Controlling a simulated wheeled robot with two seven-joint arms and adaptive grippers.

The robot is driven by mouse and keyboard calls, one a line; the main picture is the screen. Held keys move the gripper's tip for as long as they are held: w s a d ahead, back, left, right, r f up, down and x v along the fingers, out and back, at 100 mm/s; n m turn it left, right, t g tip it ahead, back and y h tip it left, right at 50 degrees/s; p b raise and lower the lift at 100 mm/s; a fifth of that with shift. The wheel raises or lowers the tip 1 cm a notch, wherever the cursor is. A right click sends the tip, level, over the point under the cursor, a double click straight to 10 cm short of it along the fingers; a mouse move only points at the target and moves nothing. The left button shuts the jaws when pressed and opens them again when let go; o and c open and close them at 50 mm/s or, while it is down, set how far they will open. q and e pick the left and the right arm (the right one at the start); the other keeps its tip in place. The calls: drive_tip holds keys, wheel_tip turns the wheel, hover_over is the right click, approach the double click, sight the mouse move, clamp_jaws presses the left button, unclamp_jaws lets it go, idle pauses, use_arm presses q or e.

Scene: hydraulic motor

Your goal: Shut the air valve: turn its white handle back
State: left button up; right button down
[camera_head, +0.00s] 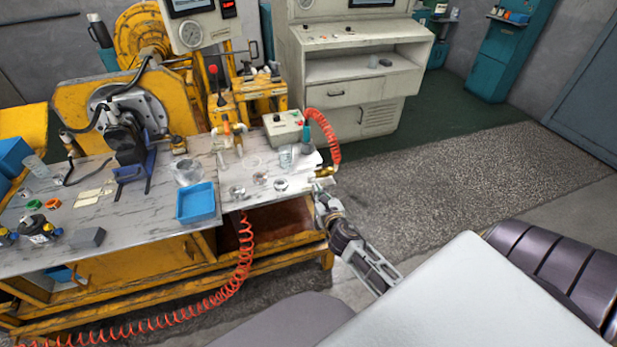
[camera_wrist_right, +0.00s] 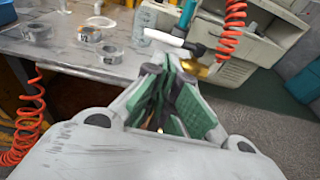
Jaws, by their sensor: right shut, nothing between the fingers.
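The air valve's brass body (camera_head: 326,171) is at the right end of the marble-topped bench, by the lower end of the red coiled hose. In the right wrist view the brass body (camera_wrist_right: 200,69) shows just beyond and right of my fingers. The white handle (camera_wrist_right: 164,39) reaches left from the valve, just past the fingertips. My right gripper (camera_head: 321,190) is at the bench's right edge beside the valve. In the wrist view its green-padded fingers (camera_wrist_right: 172,62) are shut and empty, close to the handle; whether they touch it I cannot tell. My left gripper is out of view.
A blue tray (camera_head: 196,203), a glass beaker (camera_head: 187,172) and several metal rings stand on the bench. A grey control box (camera_head: 283,127) sits behind. A red coiled hose (camera_head: 245,250) hangs in front. The floor to the right is clear.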

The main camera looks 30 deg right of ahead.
sight(311, 167)
drive_tip(key=x, duration=1.1)
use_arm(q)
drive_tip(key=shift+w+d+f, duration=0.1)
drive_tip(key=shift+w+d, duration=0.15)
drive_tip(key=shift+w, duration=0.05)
use_arm(e)
drive_tip(key=shift+w, duration=0.15)
drive_tip(key=shift+d, duration=0.1)
drive_tip(key=shift+w+b, duration=0.15)
drive_tip(key=shift+b, duration=0.35)
drive_tip(key=shift+w+m+h, duration=0.1)
drive_tip(key=shift+m+h, duration=0.2)
drive_tip(key=shift+h, duration=0.1)
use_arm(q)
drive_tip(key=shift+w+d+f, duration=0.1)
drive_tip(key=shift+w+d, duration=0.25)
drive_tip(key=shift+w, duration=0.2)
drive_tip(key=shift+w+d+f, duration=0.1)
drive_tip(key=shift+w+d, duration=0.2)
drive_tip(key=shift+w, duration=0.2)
